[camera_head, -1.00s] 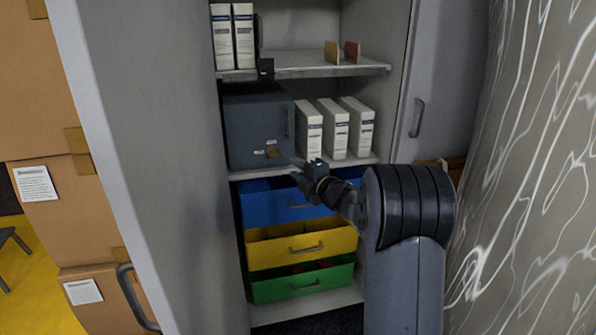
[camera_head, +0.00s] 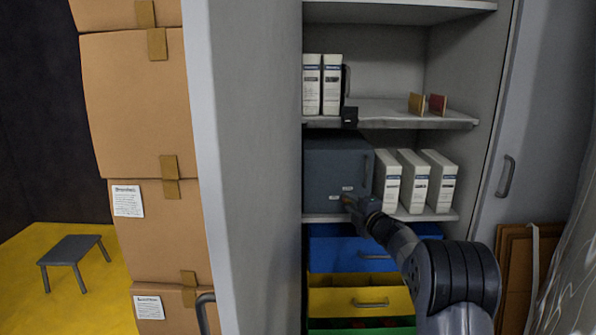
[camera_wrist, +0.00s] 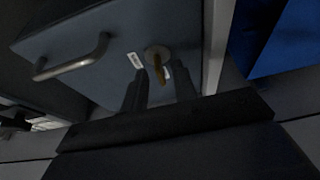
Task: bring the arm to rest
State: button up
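My gripper (camera_wrist: 160,82) shows in the wrist view as two dark fingers standing apart, with a gap between them. A brass key (camera_wrist: 159,71) sits in a round lock on the front of a dark grey safe (camera_wrist: 85,60). The key lies beyond and between the fingertips, with space on either side of it. In the head view my gripper (camera_head: 350,202) is in front of the lower part of the safe (camera_head: 335,165), near the lock. Its fingers are too small to make out there. The safe's door looks shut.
The open cabinet holds white binders (camera_head: 413,180) right of the safe. Below are a blue drawer (camera_head: 345,248), a yellow drawer (camera_head: 335,300) and a green drawer (camera_head: 380,327). The cabinet door (camera_head: 250,170) stands open at left, beside cardboard boxes (camera_head: 140,100). A stool (camera_head: 72,250) stands far left.

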jog(key=shift+w+a, duration=0.2)
jog(key=shift+w, duration=0.25)
jog(key=shift+s, duration=0.1)
jog(key=v, duration=1.1)
jog(key=w+a+m+b, duration=0.1)
jog(key=w, duration=0.2)
jog(key=w+a+m+t+b, duration=0.1)
jog(key=w+a+m, duration=0.1)
jog(key=w, duration=0.1)
jog(key=w+a+m+b, duration=0.1)
jog(key=w+m, duration=0.1)
jog(key=w, duration=0.2)
jog(key=shift+w+a+f+t+b, duration=0.1)
jog(key=shift+a+f+t+b, duration=0.1)
jog(key=shift+f+t+b, duration=0.15)
jog(key=m+t+h, duration=0.1)
jog(key=m, duration=0.2)
jog(key=m+t, duration=0.1)
jog(key=m, duration=0.3)
jog(key=shift+a+t+h+b, duration=0.1)
jog(key=shift+t+h+b, duration=0.25)
jog(key=shift+h, duration=0.05)
jog(key=shift+v, duration=2.3)
jog(key=shift+r, duration=0.1)
